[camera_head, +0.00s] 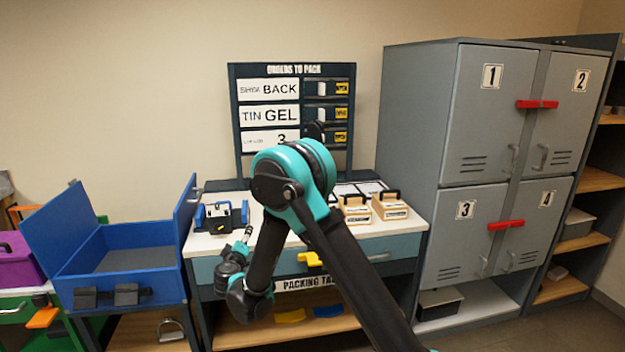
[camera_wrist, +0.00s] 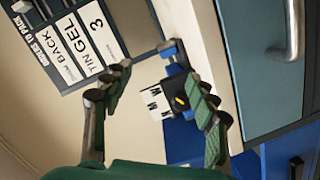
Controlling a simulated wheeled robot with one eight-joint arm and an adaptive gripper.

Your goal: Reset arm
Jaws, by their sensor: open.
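My arm (camera_head: 345,250) rises from the lower right to a teal elbow and bends down in front of the packing table (camera_head: 375,244). My gripper (camera_head: 247,234) is small in the head view, at the table's front left. In the wrist view my gripper (camera_wrist: 164,85) has its two green-padded fingers spread wide, with nothing held between them. A blue and black holder with white labelled parts (camera_head: 221,216) stands on the table's left end. It also shows beyond the fingers in the wrist view (camera_wrist: 180,98), apart from them as far as I can tell.
An order board (camera_head: 296,68) stands behind the table, reading BACK, TIN GEL and 3. Two wooden boxes with black handles (camera_head: 390,207) sit on the table's right. An open blue box (camera_head: 125,262) is at left. Grey lockers (camera_head: 455,120) with red handles stand at right.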

